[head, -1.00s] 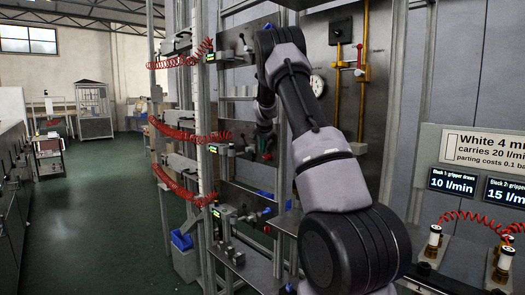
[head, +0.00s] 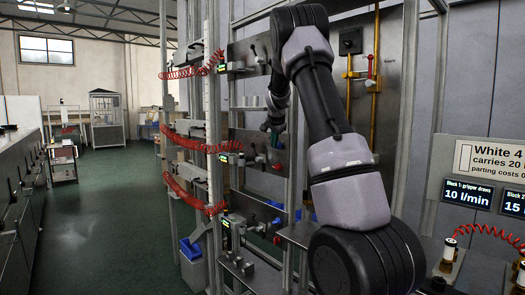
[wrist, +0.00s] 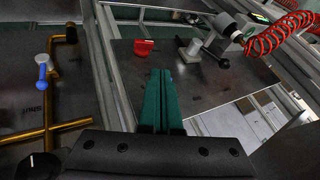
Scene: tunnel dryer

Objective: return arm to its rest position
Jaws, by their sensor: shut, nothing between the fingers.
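My arm (head: 345,185) reaches up and away over the rack in the head view, bent at the elbow. The fingers point at a dark metal panel and touch nothing that I can see.
Near the fingertips are a red handle (wrist: 144,46), a metal fitting with a red coiled hose (wrist: 278,36), and brass pipes (wrist: 47,130) with a blue-handled valve (wrist: 42,68). The rack (head: 211,120) stands close by. The green floor aisle (head: 105,200) at left is clear.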

